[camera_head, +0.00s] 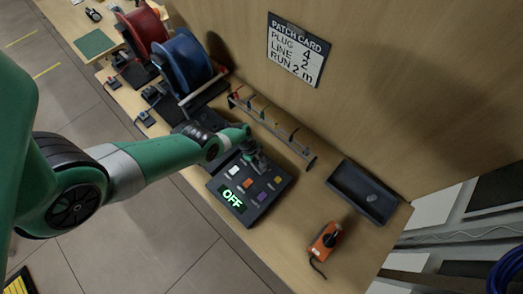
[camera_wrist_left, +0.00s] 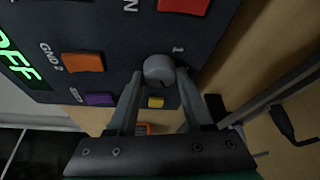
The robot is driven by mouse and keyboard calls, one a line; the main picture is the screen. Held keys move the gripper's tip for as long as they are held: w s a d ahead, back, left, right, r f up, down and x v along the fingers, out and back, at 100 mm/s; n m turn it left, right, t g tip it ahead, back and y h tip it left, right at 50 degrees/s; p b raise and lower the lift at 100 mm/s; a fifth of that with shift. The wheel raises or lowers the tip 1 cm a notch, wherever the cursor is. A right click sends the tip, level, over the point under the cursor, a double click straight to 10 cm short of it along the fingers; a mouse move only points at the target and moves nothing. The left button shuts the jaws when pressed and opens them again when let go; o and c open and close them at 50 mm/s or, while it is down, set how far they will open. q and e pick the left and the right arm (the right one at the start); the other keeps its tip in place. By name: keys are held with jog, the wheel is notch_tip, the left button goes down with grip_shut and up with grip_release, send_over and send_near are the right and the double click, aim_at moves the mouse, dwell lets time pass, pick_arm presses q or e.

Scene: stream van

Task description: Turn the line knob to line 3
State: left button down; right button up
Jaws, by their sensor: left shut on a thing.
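The line knob (camera_wrist_left: 158,70) is a round grey knob on the dark control box (camera_head: 268,208). A small mark like a "1" shows beside it in the left wrist view. My left gripper (camera_head: 258,162) reaches over the box in the head view and mostly hides the knob there. In the left wrist view the fingers of my left gripper (camera_wrist_left: 158,88) are closed on the knob from both sides. The box's green display (camera_head: 232,195) reads OFF. My right gripper is in neither view.
Coloured buttons, such as an orange one (camera_wrist_left: 83,63), lie close around the knob. A rack (camera_head: 275,125) stands behind the box. A dark tray (camera_head: 362,192) and an orange device (camera_head: 325,242) are to the right. A wall card (camera_head: 298,50) appears to read line 2.

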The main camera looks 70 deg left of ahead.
pick_arm(q)
jog(key=shift+c, duration=1.6)
grip_release()
jog(key=p+v, duration=1)
jog(key=v, duration=0.1)
jog(key=shift+a+r, duration=0.15)
jog(key=shift+r, duration=0.15)
jog(key=shift+s, duration=0.15)
